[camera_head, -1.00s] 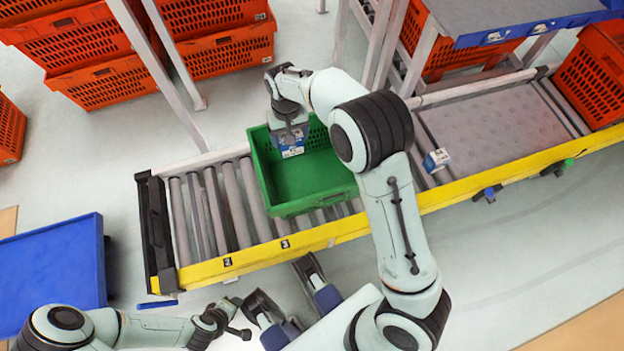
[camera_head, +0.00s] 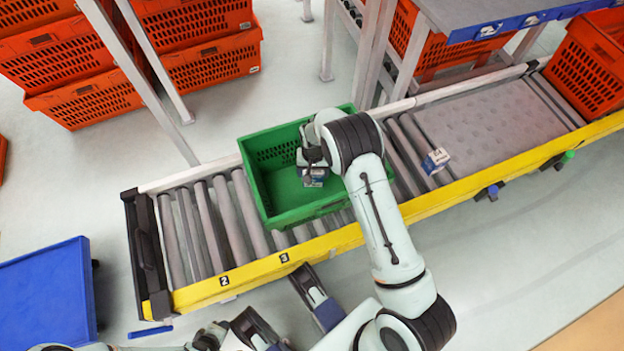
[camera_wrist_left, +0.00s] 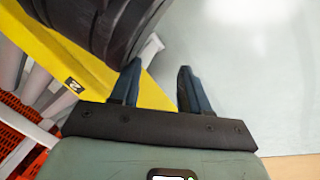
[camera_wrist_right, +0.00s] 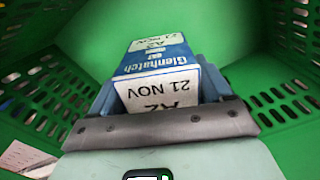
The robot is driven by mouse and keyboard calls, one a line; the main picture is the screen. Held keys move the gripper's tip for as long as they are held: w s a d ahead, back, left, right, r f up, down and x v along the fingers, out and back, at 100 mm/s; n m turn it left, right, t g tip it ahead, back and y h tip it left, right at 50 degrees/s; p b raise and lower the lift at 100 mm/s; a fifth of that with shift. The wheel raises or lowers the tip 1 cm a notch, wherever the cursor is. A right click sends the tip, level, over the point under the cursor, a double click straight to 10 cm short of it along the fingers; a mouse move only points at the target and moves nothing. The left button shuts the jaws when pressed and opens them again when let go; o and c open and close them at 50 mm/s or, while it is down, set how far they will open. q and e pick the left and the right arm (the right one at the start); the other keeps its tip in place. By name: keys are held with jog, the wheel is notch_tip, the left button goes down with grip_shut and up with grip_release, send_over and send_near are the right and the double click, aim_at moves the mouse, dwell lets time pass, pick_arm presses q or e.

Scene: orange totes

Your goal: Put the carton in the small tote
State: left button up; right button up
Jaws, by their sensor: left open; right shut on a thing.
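The carton (camera_wrist_right: 160,58) is a blue and white box with printed labels, held between the fingers of my right gripper (camera_wrist_right: 155,92) in the right wrist view. In the head view the carton (camera_head: 314,177) shows below my right gripper (camera_head: 312,166), within the green small tote (camera_head: 279,218). The tote's green walls (camera_wrist_right: 60,90) surround the carton in the right wrist view. Whether the carton touches the tote floor I cannot tell. My left gripper (camera_wrist_left: 155,88) is open and empty, off the yellow conveyor edge.
The tote stands on a roller conveyor (camera_head: 205,215) with a yellow rail (camera_head: 250,272). Another small blue and white box (camera_head: 435,161) sits on the conveyor to the right. Orange totes (camera_head: 200,65) are stacked behind. A blue cart (camera_head: 45,292) stands at left.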

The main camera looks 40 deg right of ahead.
aim_at(313, 179)
notch_tip(313, 179, down, 6)
jog(key=shift+r+b, duration=0.25)
jog(key=shift+b, duration=0.45)
pick_arm(q)
jog(key=shift+g, duration=0.6)
jog(key=s+f, duration=0.2)
jog(key=s, duration=0.1)
jog(key=shift+a+f, duration=0.2)
jog(key=shift+f, duration=0.1)
pick_arm(e)
jog(key=shift+r, duration=0.1)
pick_arm(q)
jog(key=shift+s, duration=0.15)
pick_arm(e)
jog(key=o, duration=1.2)
pick_arm(q)
jog(key=shift+s+f, duration=0.1)
jog(key=shift+f, duration=0.05)
